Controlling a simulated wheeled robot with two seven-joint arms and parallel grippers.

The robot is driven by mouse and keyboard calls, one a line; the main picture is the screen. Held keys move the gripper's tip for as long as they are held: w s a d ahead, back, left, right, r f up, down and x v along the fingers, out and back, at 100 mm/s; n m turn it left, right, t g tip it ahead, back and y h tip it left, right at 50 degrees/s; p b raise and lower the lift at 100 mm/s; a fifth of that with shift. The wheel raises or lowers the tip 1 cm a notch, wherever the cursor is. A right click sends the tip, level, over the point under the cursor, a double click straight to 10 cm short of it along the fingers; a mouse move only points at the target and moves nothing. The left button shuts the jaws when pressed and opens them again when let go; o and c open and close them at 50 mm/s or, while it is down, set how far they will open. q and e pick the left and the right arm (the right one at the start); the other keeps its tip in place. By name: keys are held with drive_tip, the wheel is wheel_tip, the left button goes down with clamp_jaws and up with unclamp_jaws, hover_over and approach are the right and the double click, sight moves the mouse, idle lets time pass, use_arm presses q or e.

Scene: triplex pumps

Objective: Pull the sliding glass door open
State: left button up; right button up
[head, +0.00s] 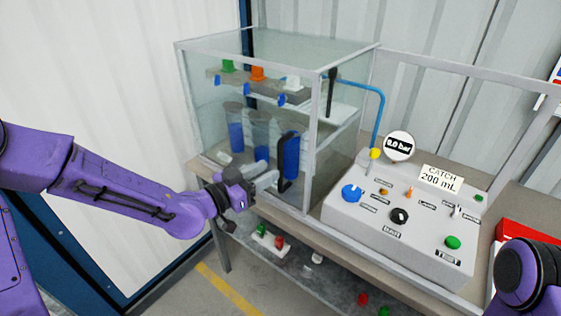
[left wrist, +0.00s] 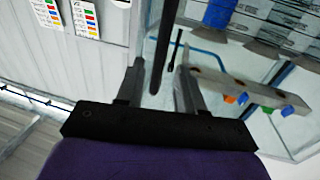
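The glass door is the front pane (head: 222,148) of a clear cabinet with grey edges. A tall black handle (head: 288,160) stands upright on it, towards its right side. My left gripper (head: 266,181) is just left of the handle's lower part in the head view. In the left wrist view the grey fingers (left wrist: 158,88) are apart, and the black handle (left wrist: 162,45) shows in the gap between them, with space on both sides. I cannot tell how deep the handle sits between the fingers. My right gripper is outside the views; only part of that arm shows at lower right.
Blue cylinders (head: 236,137) and a grey bar with coloured caps (head: 258,73) are inside the cabinet. A control panel (head: 400,222) with knobs stands to its right on the bench. Green and red items (head: 270,240) lie on a lower shelf.

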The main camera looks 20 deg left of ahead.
use_arm(q)
drive_tip(key=p+x, duration=0.1)
drive_tip(key=x, duration=0.4)
drive_tip(key=shift+w+d, duration=0.15)
drive_tip(key=shift+w, duration=0.1)
clamp_jaws()
